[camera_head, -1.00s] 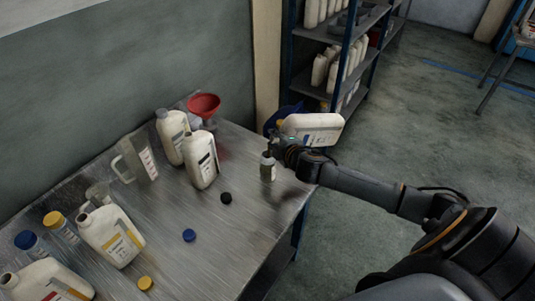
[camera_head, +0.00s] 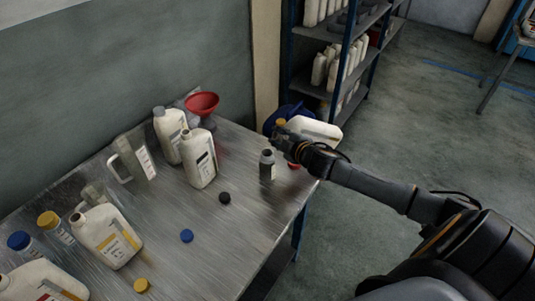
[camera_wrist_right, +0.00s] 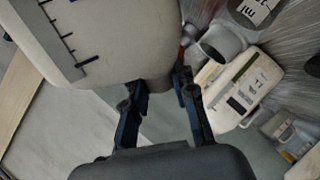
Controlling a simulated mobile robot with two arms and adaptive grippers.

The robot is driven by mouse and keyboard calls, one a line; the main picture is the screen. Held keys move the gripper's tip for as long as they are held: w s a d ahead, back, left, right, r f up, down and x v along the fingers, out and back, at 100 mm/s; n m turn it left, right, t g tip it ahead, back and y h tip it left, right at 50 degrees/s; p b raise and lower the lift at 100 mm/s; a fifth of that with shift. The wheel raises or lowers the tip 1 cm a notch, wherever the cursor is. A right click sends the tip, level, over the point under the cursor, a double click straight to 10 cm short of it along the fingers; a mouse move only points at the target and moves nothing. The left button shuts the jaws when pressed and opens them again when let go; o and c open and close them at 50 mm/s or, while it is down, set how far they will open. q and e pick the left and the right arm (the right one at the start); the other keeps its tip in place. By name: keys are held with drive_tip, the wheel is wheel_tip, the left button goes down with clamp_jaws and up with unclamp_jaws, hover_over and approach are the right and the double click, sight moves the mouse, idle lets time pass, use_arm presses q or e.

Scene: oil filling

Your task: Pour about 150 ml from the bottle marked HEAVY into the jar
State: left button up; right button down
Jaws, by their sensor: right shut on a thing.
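My right gripper (camera_head: 288,142) is shut on a white bottle (camera_head: 318,130) beyond the table's right edge. The bottle lies tilted, its left end slightly higher than its right end. In the right wrist view it (camera_wrist_right: 105,35) fills the upper left, with dark scale marks; its front label is hidden, so I cannot read HEAVY on it. A small jar (camera_head: 267,166) with a grey neck stands upright on the table, just left of and below the gripper, apart from it. I see no stream of oil. My left gripper is not in view.
A red cap (camera_head: 293,166) lies by the right edge. Shelves (camera_head: 335,50) stand behind.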

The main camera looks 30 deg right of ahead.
sight(299, 121)
drive_tip(key=shift+r+m+y, duration=0.3)
drive_tip(key=shift+r, duration=0.1)
drive_tip(key=shift+s+f+m+b, duration=0.15)
drive_tip(key=shift+f+m+b, duration=0.2)
drive_tip(key=shift+f+m, duration=0.1)
drive_tip(key=shift+r+m+t+y, duration=0.35)
drive_tip(key=shift+r+t+y, duration=0.05)
drive_tip(key=shift+m, duration=0.6)
drive_tip(key=r+p, duration=0.4)
drive_tip(key=r, duration=0.1)
drive_tip(key=shift+d+p, duration=0.35)
drive_tip(key=shift+d, duration=0.05)
drive_tip(key=d+m, duration=0.1)
drive_tip(key=d+r+m+t+y, duration=0.1)
drive_tip(key=d, duration=0.1)
drive_tip(key=d+r+m+t+y, duration=0.1)
drive_tip(key=m, duration=0.1)
drive_tip(key=shift+s+d, duration=0.15)
drive_tip(key=shift+s, duration=0.25)
drive_tip(key=shift+d+m, duration=0.35)
drive_tip(key=shift+m, duration=0.05)
drive_tip(key=shift+s+d+r+m+t+y+b, duration=0.15)
drive_tip(key=shift+d+m+t+y+b, duration=0.2)
drive_tip(key=shift+m, duration=0.25)
